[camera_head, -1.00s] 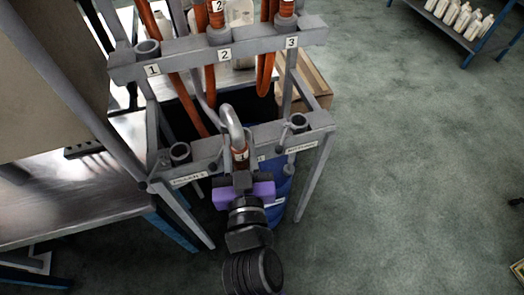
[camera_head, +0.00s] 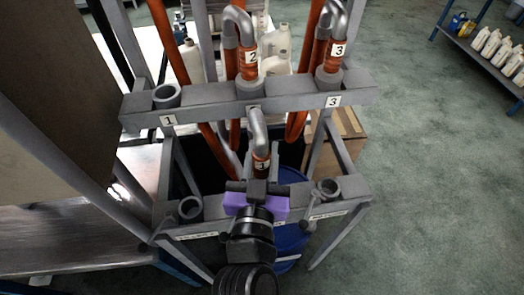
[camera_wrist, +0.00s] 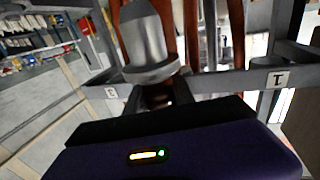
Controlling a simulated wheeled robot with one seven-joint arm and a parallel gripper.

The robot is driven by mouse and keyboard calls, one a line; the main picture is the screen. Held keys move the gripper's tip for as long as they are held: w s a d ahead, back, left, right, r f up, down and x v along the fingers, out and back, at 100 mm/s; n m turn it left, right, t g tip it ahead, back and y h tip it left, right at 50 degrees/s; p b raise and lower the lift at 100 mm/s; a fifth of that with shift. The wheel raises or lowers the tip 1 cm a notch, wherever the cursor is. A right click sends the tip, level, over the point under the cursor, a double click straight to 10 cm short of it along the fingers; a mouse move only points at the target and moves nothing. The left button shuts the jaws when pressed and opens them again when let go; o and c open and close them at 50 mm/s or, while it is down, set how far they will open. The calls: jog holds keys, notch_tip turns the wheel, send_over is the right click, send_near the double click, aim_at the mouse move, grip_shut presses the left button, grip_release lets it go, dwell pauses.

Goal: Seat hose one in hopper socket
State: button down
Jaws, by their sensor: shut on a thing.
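The wrist view shows a grey metal end with a collar (camera_wrist: 145,45) above my purple gripper (camera_wrist: 170,150).
On the upper rail (camera_head: 215,105), holder 1 (camera_head: 167,95) is empty. Hose two (camera_head: 248,60) and hose three (camera_head: 333,50) stand in theirs. A blue drum (camera_head: 290,238) is under the lower rail, a metal table (camera_head: 70,235) at left.

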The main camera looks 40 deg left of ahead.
jog(key=shift+w+a+f+b, duration=0.1)
jog(key=shift+w+f+b, duration=0.05)
jog(key=shift+f+b, duration=1.4)
jog(key=shift+f, duration=0.25)
dwell(0.5)
jog(key=shift+f+b, duration=1)
jog(key=shift+f, duration=0.45)
jog(key=shift+f, duration=0.1)
jog(key=shift+f+b, duration=0.95)
jog(key=shift+f, duration=0.25)
